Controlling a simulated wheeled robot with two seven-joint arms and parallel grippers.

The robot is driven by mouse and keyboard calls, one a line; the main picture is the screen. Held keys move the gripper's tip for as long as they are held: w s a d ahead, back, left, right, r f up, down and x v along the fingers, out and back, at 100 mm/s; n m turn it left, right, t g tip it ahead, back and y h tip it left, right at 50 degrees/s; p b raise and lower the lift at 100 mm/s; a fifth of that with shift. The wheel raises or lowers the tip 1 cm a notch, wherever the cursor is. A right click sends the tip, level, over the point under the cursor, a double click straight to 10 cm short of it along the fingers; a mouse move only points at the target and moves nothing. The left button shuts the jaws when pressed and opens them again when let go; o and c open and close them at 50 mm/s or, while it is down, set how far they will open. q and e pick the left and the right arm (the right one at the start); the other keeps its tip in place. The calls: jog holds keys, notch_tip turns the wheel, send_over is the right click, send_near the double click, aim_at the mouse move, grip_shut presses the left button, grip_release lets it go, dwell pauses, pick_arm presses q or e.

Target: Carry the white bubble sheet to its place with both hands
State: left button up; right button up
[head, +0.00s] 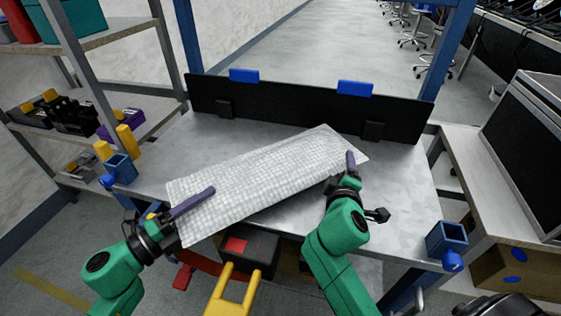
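The white bubble sheet (265,180) is a long, flat, textured piece lying slantwise over the grey metal table (410,200). Its left end reaches out past the table's front edge, and its right end lies farther back. My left gripper (190,204) is at the sheet's left end, with one purple finger across the top face; the other finger is hidden beneath. My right gripper (349,165) is at the right end, with a purple finger over the sheet's edge; its other finger is hidden. Both appear closed on the sheet. Whether its middle touches the table is unclear.
A black panel (290,112) with blue clips stands along the table's back edge. Blue square holders (447,238) sit at the front corners. A shelf with bins (75,116) is on the left, and a side table (465,165) with a monitor is on the right.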

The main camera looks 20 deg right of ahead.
aim_at(185, 222)
pick_arm(q)
jog(key=shift+s+a+f, duration=0.1)
jog(key=shift+s+f, duration=0.05)
jog(key=shift+f, duration=0.45)
jog(key=shift+s+a+f, duration=0.1)
jog(key=shift+f, duration=0.45)
pick_arm(e)
jog(key=f, duration=0.2)
jog(key=shift+s+f, duration=0.2)
jog(key=shift+f, duration=0.15)
jog(key=shift+a+g, duration=0.1)
jog(key=shift+g, duration=0.2)
jog(key=shift+c, duration=0.9)
jog(key=shift+s+a, duration=0.1)
pick_arm(q)
jog(key=v, duration=0.2)
jog(key=r+v, duration=0.1)
jog(key=v, duration=0.2)
jog(key=r+v, duration=0.1)
jog(key=v, duration=0.1)
jog(key=shift+a, duration=0.35)
pick_arm(e)
jog(key=shift+o, duration=0.9)
jog(key=v, duration=0.7)
jog(key=shift+r, duration=0.45)
jog(key=shift+s+a+r, duration=0.25)
jog(key=shift+s+r, duration=0.05)
jog(key=shift+s, duration=0.1)
jog(key=shift+r, duration=0.15)
